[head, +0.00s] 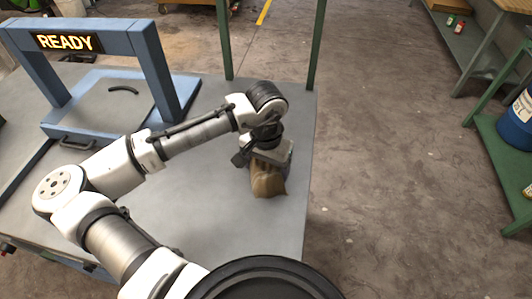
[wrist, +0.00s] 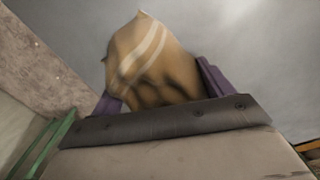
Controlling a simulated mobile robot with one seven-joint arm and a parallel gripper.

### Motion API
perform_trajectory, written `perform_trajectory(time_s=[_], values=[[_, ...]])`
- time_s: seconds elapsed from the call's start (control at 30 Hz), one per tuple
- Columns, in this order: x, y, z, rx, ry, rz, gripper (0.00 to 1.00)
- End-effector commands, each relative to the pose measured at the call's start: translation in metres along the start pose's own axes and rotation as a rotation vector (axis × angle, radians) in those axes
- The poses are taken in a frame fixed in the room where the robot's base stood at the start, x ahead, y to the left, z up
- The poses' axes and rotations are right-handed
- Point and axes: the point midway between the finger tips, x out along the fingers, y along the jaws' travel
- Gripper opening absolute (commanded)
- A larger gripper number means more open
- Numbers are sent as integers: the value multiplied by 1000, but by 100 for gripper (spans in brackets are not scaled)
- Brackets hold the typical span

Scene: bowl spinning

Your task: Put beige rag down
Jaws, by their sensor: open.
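The beige rag (head: 268,180) is a crumpled tan cloth on the grey table (head: 230,225), near its right edge in the head view. In the wrist view the rag (wrist: 152,62) shows pale stripes and sits between the two purple fingers of my gripper (wrist: 158,85). My gripper (head: 268,164) points down at the rag from above in the head view. Its jaws are open around the rag. The fingertips are mostly hidden by the cloth, and I cannot tell if they touch it.
A blue frame with a lit READY sign (head: 64,42) stands at the table's back left, over a grey plate with a dark curved piece (head: 124,90). Green posts (head: 316,45) rise at the table's back edge. The table's front middle is clear. A blue barrel (head: 518,125) stands far right.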

Motion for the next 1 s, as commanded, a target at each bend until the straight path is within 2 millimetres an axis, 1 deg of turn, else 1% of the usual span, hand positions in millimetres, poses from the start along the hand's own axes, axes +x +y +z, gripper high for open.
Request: perform_trajectory(time_s=[0.17,0.3,0.4,0.5,0.6,0.7,1.0], values=[[-32,0,-1,2,4,-1,80],[-63,0,-1,2,3,0,80],[-83,0,-1,2,4,-1,80],[-98,0,-1,1,3,-1,80],[-108,0,0,1,2,0,80],[-113,0,0,2,1,0,80],[-114,0,0,1,1,0,80]])
